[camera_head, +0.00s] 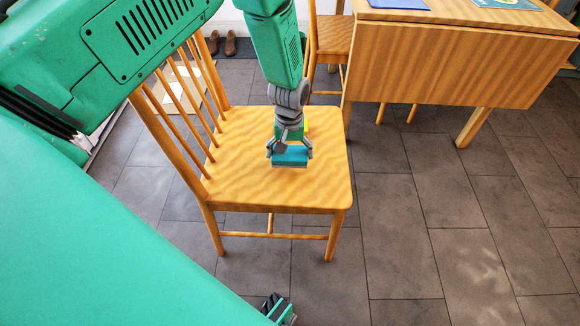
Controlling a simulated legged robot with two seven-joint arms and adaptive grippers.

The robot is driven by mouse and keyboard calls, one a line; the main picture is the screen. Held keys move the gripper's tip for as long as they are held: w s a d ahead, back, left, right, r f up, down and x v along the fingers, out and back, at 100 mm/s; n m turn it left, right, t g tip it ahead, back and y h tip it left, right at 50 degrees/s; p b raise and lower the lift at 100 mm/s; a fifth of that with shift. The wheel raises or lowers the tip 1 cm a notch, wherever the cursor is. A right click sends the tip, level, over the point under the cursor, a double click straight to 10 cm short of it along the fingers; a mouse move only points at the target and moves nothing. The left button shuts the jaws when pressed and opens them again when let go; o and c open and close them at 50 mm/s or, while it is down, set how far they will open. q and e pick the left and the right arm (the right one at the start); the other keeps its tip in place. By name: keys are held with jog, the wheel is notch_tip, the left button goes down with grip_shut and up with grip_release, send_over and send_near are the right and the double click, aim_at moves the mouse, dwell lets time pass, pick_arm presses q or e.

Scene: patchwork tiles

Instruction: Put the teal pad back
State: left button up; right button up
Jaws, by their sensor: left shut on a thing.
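The teal pad (290,159) is a small block with a pale lower edge, over the seat of a wooden chair (240,180). My left gripper (290,152) reaches down from above and is shut on the pad, with a finger on each side. I cannot tell whether the pad's underside touches the seat. The gripper hides part of the pad's top.
A small yellow thing (307,127) shows just behind my left gripper, mostly hidden. The chair's slatted back stands at left. A drop-leaf table (455,60) and a second chair (333,35) stand behind. Shoes (230,43) lie by the wall. The tiled floor at right is clear.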

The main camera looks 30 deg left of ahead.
aim_at(290, 171)
pick_arm(q)
notch_tip(290, 171, down, 5)
jog(key=shift+r+b, duration=0.1)
jog(key=shift+b, duration=0.65)
jog(key=shift+f, duration=0.2)
jog(key=shift+c, duration=0.9)
jog(key=shift+r, duration=0.1)
jog(key=o, duration=1.1)
jog(key=shift+c, duration=0.2)
notch_tip(290, 171, up, 12)
jog(key=p, duration=0.4)
jog(key=s+d+f+m, duration=0.15)
jog(key=s+f, duration=0.25)
jog(key=s, duration=0.5)
jog(key=s+f+m, duration=0.2)
jog(key=s+f, duration=0.2)
jog(key=s, duration=0.5)
jog(key=s+d+r+m, duration=0.1)
jog(key=s+d+m, duration=0.1)
jog(key=s, duration=1)
jog(key=shift+r+m+t, duration=0.3)
jog(key=shift+r+m, duration=0.1)
jog(key=shift+m, duration=0.35)
